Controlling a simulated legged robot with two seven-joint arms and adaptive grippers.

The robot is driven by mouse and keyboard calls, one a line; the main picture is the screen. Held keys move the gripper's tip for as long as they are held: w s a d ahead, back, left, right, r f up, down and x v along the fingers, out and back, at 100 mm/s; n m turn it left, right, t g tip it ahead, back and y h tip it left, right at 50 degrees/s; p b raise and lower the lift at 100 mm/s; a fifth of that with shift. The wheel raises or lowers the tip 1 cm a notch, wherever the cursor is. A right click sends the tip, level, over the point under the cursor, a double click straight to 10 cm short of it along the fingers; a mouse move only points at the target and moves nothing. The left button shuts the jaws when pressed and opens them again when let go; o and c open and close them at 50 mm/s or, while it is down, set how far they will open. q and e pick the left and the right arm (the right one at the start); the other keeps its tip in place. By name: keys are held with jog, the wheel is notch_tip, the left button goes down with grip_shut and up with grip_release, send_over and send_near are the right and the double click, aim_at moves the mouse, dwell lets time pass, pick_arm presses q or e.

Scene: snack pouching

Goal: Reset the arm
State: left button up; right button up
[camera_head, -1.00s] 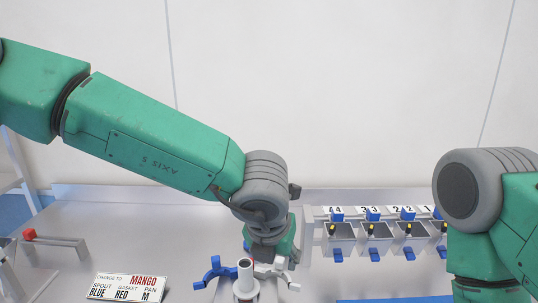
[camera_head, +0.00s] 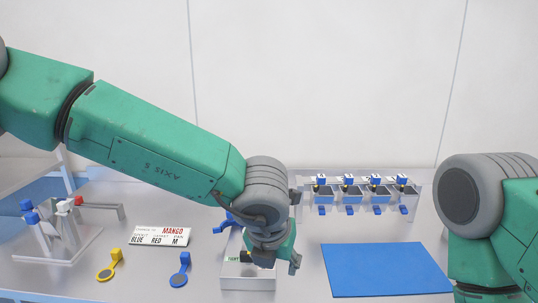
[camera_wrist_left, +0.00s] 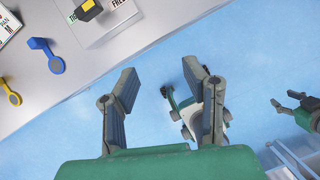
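My left gripper (camera_head: 270,262) hangs below its wrist in the middle of the head view, in front of a pale box (camera_head: 248,283). In the left wrist view (camera_wrist_left: 160,85) its two dark fingers stand wide apart with nothing between them. That view looks past the bench edge to the blue floor. My right arm shows at the right edge of the head view, its gripper out of that picture. A gripper that appears to be my right one (camera_wrist_left: 291,101), fingers apart and empty, shows at the right of the left wrist view.
A blue mat (camera_head: 385,270) lies right of the left gripper. Several small bins (camera_head: 350,192) stand behind it. A rack (camera_head: 58,235) stands far left.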

pick_arm(q)
jog(key=s+a+f+m+y+b, duration=0.1)
jog(key=s+a+f+m+b, duration=0.15)
jog(key=a+f+m, duration=0.55)
jog(key=s+a+f+m+b, duration=0.2)
jog(key=s+a+f+m, duration=0.2)
jog(key=f, duration=0.7)
jog(key=s+a+f+m+y+b, duration=0.1)
jog(key=s+a+f+m+b, duration=0.15)
jog(key=a+f+m, duration=0.55)
jog(key=s+a+f+m+g+b, duration=0.1)
jog(key=s+a+f+m, duration=0.2)
jog(key=s, duration=0.4)
jog(key=s+a+f+m+g+b, duration=0.1)
jog(key=s+a+f+m, duration=0.2)
jog(key=s+f+m, duration=0.1)
jog(key=s+a+f+m+g+b, duration=0.1)
jog(key=s+a+f+m, duration=0.2)
jog(key=s, duration=0.6)
jog(key=f+m, duration=0.1)
jog(key=m, duration=0.1)
jog(key=shift+s+a+m+g+h, duration=0.3)
jog(key=shift+a+m, duration=0.1)
pick_arm(e)
notch_tip(320, 180, down, 10)
jog(key=shift+s, duration=0.2)
